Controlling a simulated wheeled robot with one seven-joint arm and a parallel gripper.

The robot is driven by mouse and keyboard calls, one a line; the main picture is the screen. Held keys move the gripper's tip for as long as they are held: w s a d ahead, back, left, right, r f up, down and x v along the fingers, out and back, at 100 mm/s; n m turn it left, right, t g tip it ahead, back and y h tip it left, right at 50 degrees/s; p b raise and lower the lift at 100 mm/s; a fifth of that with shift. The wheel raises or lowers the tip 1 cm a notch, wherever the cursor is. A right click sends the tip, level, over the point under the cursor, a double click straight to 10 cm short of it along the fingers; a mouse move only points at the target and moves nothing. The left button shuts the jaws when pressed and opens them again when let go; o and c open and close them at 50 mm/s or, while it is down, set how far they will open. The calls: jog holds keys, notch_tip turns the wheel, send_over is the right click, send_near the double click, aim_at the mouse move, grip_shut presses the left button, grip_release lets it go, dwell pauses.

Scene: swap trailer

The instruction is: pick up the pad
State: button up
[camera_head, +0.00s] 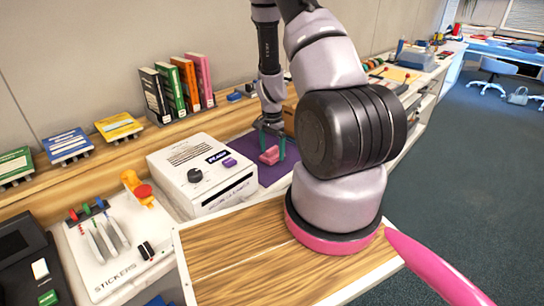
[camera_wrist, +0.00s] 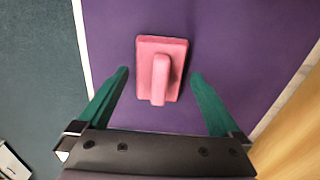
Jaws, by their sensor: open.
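The pad (camera_head: 269,155) is a pink block with a raised handle on top, lying on a purple mat (camera_head: 247,147). In the wrist view the pad (camera_wrist: 161,68) lies just ahead of the middle between my fingers, its handle running toward my gripper. My gripper (camera_wrist: 160,80) has two green fingers, spread wide on either side of the pad and apart from it. In the head view my gripper (camera_head: 276,147) points down at the pad, with part of the pad showing between the fingers.
A white box with a knob (camera_head: 203,173) stands left of the mat. Books (camera_head: 178,88) stand along the wall behind. A white stickers panel (camera_head: 117,245) with levers is at front left. The mat around the pad is clear.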

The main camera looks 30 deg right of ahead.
aim_at(272, 148)
jog(key=c, duration=1.2)
notch_tip(272, 148, up, 10)
